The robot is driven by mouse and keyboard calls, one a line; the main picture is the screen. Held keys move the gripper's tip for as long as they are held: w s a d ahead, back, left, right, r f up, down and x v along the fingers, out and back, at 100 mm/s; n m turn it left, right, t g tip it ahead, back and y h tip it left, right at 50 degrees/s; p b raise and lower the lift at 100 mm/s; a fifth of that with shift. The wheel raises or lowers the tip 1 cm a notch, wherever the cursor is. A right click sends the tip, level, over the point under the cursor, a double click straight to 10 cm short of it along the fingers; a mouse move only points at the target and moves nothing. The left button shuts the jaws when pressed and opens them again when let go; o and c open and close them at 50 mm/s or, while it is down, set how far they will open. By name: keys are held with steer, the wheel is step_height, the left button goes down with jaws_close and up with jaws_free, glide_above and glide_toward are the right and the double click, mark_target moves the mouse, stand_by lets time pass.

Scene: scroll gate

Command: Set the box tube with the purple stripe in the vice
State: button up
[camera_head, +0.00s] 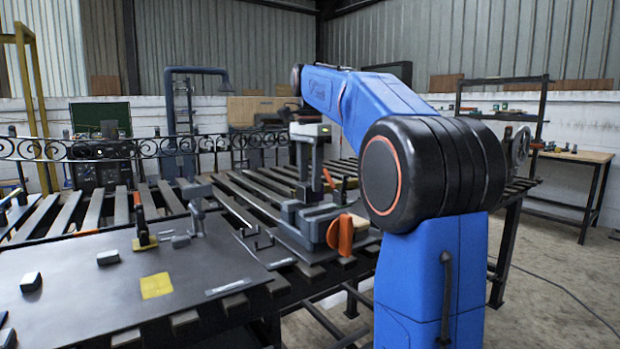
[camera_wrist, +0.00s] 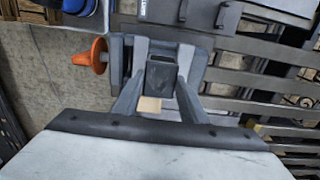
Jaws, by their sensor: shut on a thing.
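The vice (camera_head: 318,222) is a grey body with an orange handle (camera_head: 339,235), standing on the slatted bench. In the wrist view its handle (camera_wrist: 93,57) shows at the left. My gripper (camera_head: 308,178) points down, directly over the vice. In the wrist view my gripper (camera_wrist: 160,85) has its two fingers closed in on a dark, square-ended piece, the box tube (camera_wrist: 161,73). In the head view a dark, faintly purple bit of the tube (camera_head: 306,192) shows low between the fingers, at the vice jaws. I cannot tell whether it touches them.
A dark plate (camera_head: 120,285) at the front left carries a yellow square (camera_head: 156,286), small blocks and an upright clamp (camera_head: 142,225). A pale tan square (camera_wrist: 150,105) lies between the fingers in the wrist view. A scrolled railing (camera_head: 90,150) runs behind the slats.

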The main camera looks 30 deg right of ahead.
steer(key=shift+f, duration=1.1)
stand_by(0.7)
steer(key=o, duration=1.3)
step_height(320, 180, up, 12)
steer(key=shift+a, duration=0.1)
steer(key=s+a+f+n+t, duration=0.3)
steer(key=s+a+f+n, duration=0.7)
steer(key=s+f, duration=0.5)
steer(key=s+a+f+n, duration=0.2)
steer(key=s+f, duration=0.3)
steer(key=f, duration=0.3)
steer(key=s+a+f+n+t, duration=0.1)
steer(key=s+f+n, duration=0.2)
steer(key=s+f, duration=0.2)
steer(key=s+a+f+n, duration=0.2)
steer(key=s+f, duration=0.3)
steer(key=f, duration=0.6)
steer(key=shift+s+a+f+n+t, duration=0.1)
steer(key=shift+a+f+n+t, duration=0.05)
steer(key=shift+a+n+t, duration=0.2)
